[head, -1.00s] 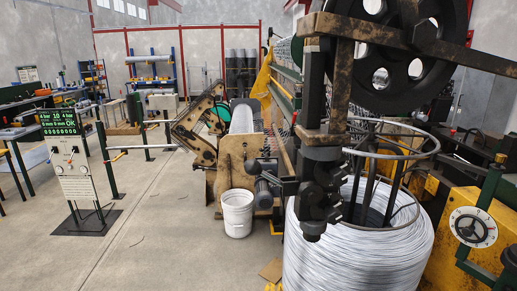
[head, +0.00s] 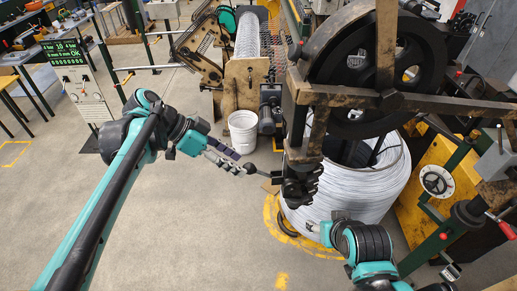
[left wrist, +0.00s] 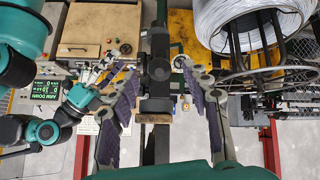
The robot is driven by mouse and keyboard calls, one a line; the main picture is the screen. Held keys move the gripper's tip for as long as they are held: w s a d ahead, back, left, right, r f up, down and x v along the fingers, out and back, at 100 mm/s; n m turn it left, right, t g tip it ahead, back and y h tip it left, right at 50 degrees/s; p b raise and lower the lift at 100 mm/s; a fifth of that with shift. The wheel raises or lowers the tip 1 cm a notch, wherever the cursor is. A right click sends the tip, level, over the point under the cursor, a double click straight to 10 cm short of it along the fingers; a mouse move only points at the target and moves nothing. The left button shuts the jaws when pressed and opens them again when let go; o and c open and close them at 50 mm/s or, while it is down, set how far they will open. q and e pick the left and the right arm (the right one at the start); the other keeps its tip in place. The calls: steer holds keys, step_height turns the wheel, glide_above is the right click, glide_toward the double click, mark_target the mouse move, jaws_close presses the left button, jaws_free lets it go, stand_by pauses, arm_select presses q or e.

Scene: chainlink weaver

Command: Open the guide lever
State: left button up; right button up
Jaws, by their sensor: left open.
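The guide lever (head: 262,172) is a dark rod with a round ball knob, sticking out to the left from the black guide block (head: 300,185) below the spoked wheel. My left gripper (head: 241,162) is open, its fingertips just left of the knob; I cannot tell whether they touch it. In the left wrist view the open left gripper (left wrist: 153,60) has its padded fingers on either side of a dark round-faced part, which I cannot surely identify as the knob. My right gripper (head: 312,228) is low beside the wire coil; its finger state is unclear.
The white wire coil (head: 340,195) stands right of the lever, under the wheel's rusty frame (head: 420,103). A white bucket (head: 242,130) stands on the floor behind the lever. A control panel (head: 90,95) is at the left. The floor at centre left is open.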

mark_target(256, 169)
arm_select(q)
steer(key=shift+w+d+r, duration=0.1)
steer(key=shift+d+r, duration=0.1)
steer(key=shift+d, duration=0.2)
steer(key=p+x, duration=0.1)
steer(key=x, duration=0.6)
steer(key=shift+f, duration=0.1)
jaws_close()
